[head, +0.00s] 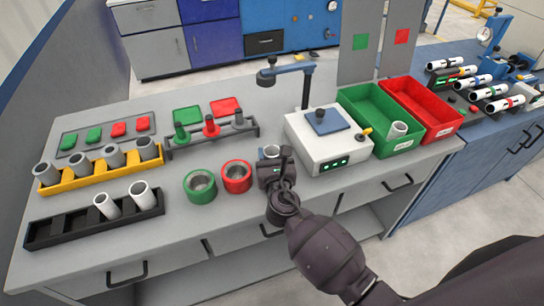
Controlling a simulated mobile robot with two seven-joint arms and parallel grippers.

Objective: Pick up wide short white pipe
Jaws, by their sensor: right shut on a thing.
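My right gripper (275,170) is over the front middle of the grey workbench, with its arm coming in from the lower right. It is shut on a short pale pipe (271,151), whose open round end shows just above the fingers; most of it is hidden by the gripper. Two white pipes, one (106,205) and another (141,194), stand tilted in the black rack (65,231) at the front left. Another white pipe (398,130) leans in the green bin (375,101). My left gripper is not in view.
A green ring (200,187) and a red ring (236,176) stand just left of the gripper. A white device (320,148) with a post is close on its right. A yellow rack (77,182) holds several grey pipes. A red bin (440,120) stands beside the green one.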

